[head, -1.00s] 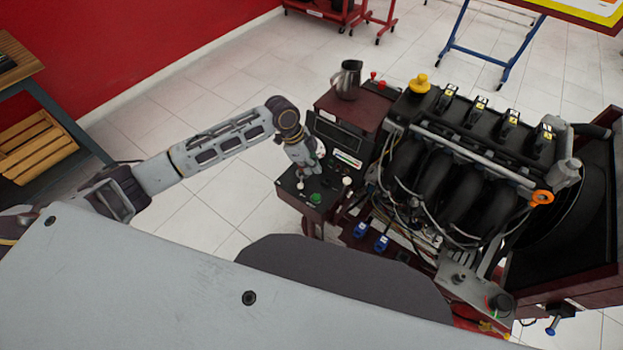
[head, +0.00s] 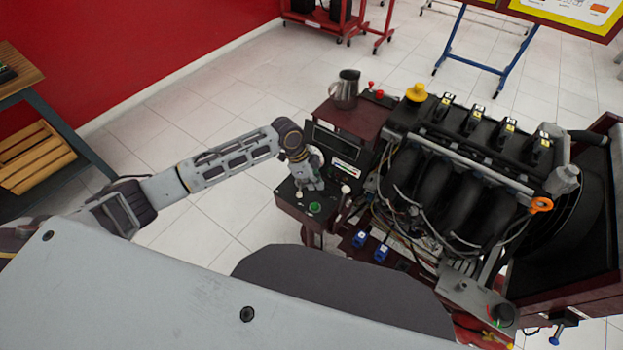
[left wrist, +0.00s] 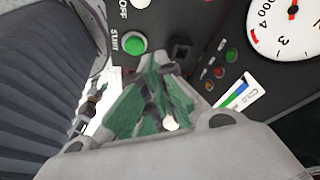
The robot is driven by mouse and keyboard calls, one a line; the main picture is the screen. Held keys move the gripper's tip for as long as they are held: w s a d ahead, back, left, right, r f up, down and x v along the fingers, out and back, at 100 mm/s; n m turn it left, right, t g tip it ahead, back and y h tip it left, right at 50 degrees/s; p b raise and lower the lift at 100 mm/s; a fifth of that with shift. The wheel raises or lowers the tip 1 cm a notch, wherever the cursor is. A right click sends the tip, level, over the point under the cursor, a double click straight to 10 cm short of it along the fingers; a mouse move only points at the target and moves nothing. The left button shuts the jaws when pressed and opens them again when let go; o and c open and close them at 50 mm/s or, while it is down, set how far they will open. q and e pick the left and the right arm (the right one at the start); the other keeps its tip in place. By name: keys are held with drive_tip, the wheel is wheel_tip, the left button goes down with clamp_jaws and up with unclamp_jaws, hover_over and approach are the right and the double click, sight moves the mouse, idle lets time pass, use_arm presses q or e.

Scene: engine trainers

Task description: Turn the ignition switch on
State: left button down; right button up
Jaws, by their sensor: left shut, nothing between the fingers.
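The control panel (head: 290,207) stands at the left end of the engine trainer. It carries a green button (head: 315,208), which also shows in the left wrist view (left wrist: 134,43) beside the word START. A white knob (left wrist: 140,3) is cut off at that view's top edge, near the word OFF. I cannot tell for sure which control is the ignition switch. My left gripper (head: 312,186) is over the panel, behind the green button in the head view. In the left wrist view its green-padded fingers (left wrist: 160,72) are shut and empty, near a dark square fitting (left wrist: 181,49); contact is unclear.
A dial gauge (left wrist: 288,22) and small indicator lights (left wrist: 225,63) are on the panel. The engine (head: 450,170), with loose wires, fills the right. Open tiled floor lies left of the trainer.

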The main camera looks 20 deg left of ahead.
sight(300, 185)
use_arm(q)
drive_tip(key=x, duration=0.3)
drive_tip(key=shift+d+f, duration=0.1)
drive_tip(key=shift+f, duration=0.15)
drive_tip(key=shift+x, duration=1.15)
drive_tip(key=shift+f, duration=0.25)
drive_tip(key=shift+s+a, duration=0.1)
drive_tip(key=shift+a, duration=0.7)
drive_tip(key=shift+s+a, duration=0.1)
drive_tip(key=shift+a, duration=1.05)
use_arm(e)
drive_tip(key=shift+s+d, duration=0.1)
